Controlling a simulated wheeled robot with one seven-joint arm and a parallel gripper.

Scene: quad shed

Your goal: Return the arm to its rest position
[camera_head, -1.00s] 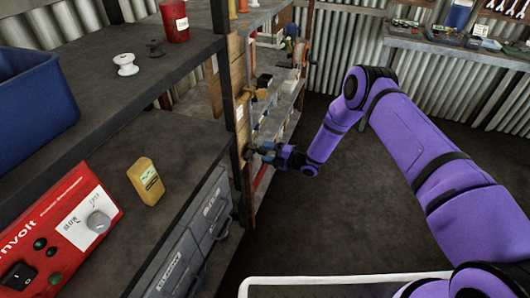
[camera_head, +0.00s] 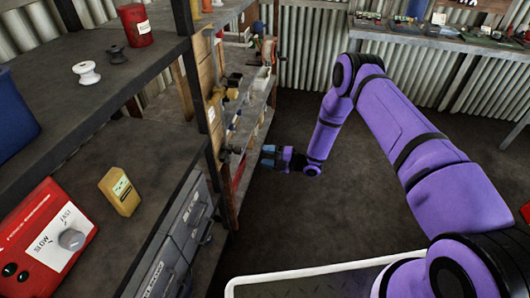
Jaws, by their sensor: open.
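My arm (camera_head: 400,125) is purple with black joint bands. It reaches from the lower right toward the middle and bends down at the elbow. My gripper (camera_head: 268,156) is at the arm's far end, left of the forearm, pointing left toward the side of the shelving. It looks small here, but its jaws are open and I see nothing held between them. It is close to the shelf edge in the picture; I cannot tell the exact gap.
A bench (camera_head: 440,40) stands at the back right. A white-rimmed tray (camera_head: 300,276) is in front. The floor (camera_head: 370,210) right of the gripper is clear.

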